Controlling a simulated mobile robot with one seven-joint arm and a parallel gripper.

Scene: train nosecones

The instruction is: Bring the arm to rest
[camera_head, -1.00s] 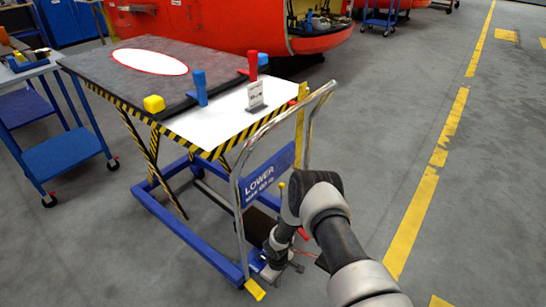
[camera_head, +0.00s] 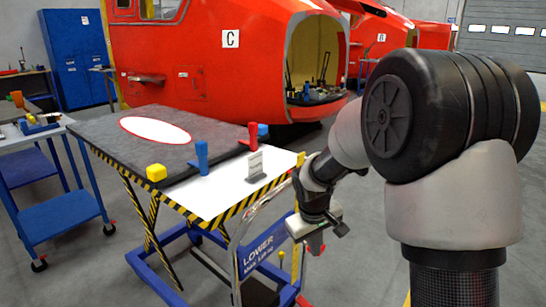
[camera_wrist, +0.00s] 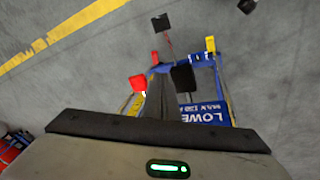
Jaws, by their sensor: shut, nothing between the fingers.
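My gripper (camera_head: 316,246) hangs at the right of the lift table's push handle, below the level of the tabletop, and points down. Its fingers are together with nothing between them. My arm is raised and bent, with a large dark joint filling the right of the head view. In the wrist view my gripper's pale body fills the bottom edge, and the blue lift-table base (camera_wrist: 205,112) lies beyond it. The lift table (camera_head: 92,131) has a grey mat, a white oval, and yellow, blue and red pegs.
A blue trolley (camera_head: 62,208) stands to the left. Red train nosecones (camera_head: 200,60) and a blue cabinet (camera_head: 75,60) stand behind. The handle (camera_head: 233,250) is close to my gripper. In the wrist view, grey floor with a yellow line (camera_wrist: 60,35) is open.

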